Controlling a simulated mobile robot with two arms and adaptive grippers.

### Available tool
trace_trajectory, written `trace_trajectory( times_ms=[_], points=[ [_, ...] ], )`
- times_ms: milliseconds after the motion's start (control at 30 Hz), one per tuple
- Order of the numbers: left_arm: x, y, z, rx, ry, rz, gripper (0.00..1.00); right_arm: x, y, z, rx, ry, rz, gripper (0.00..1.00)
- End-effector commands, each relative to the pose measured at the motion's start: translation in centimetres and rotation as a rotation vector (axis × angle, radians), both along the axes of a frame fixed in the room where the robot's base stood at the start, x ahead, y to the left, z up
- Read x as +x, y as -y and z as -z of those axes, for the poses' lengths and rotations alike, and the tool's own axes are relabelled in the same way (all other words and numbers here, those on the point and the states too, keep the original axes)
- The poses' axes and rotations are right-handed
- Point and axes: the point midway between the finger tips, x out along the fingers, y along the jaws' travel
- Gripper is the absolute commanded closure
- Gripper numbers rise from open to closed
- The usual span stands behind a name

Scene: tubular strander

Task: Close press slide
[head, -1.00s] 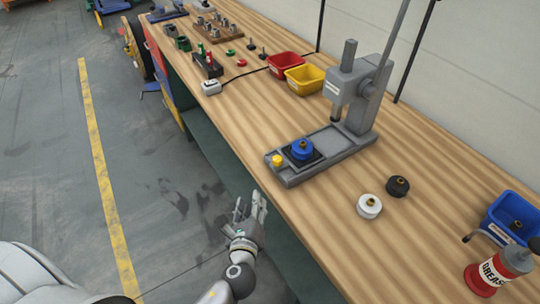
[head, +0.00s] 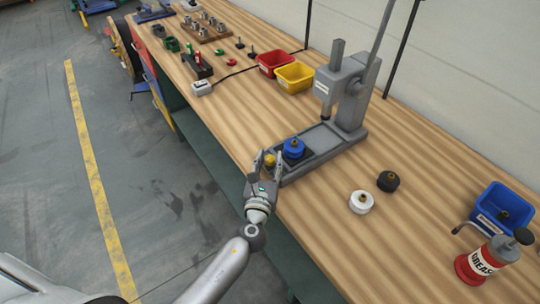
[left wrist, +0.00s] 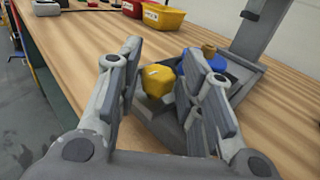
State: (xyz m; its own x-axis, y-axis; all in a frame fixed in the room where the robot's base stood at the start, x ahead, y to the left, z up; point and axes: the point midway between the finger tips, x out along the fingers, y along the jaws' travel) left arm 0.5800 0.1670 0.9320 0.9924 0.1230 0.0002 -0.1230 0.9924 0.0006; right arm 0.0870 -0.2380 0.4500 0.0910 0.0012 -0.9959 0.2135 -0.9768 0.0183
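The grey press (head: 347,95) stands on the bench, with a slide tray (head: 318,154) reaching out from its base toward the bench's front edge. A blue round part (head: 293,148) with a brass top sits on the slide, out in front of the press column; it also shows in the left wrist view (left wrist: 206,62). A yellow knob (head: 269,159) is at the slide's front end. My left gripper (head: 268,160) is open at the knob; in the left wrist view the knob (left wrist: 158,80) lies between the spread fingers, with no clear grip. My right gripper is not in view.
A white part (head: 361,202) and a black part (head: 388,181) stand right of the slide. A grease can (head: 487,262) and blue bin (head: 502,209) are at far right. Red (head: 275,63) and yellow (head: 294,77) bins stand behind left.

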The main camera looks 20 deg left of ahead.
Motion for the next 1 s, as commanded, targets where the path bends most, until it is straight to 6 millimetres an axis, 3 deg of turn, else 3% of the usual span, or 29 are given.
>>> trace_trajectory(
  times_ms=[200, 500, 767, 1000],
  points=[
    [1.7, -0.2, 0.0, 0.001, 0.000, 0.001, 0.65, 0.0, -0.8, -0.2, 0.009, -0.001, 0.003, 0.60],
    [1.9, -0.2, 0.0, 0.000, -0.001, 0.001, 0.65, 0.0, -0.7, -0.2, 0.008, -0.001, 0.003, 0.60],
    [1.8, -0.2, 0.0, 0.000, -0.001, 0.001, 0.99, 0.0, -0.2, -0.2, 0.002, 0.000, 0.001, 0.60],
    [2.0, -0.1, 0.1, -0.001, -0.001, 0.001, 1.00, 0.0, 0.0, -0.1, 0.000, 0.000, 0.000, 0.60]
  ],
)
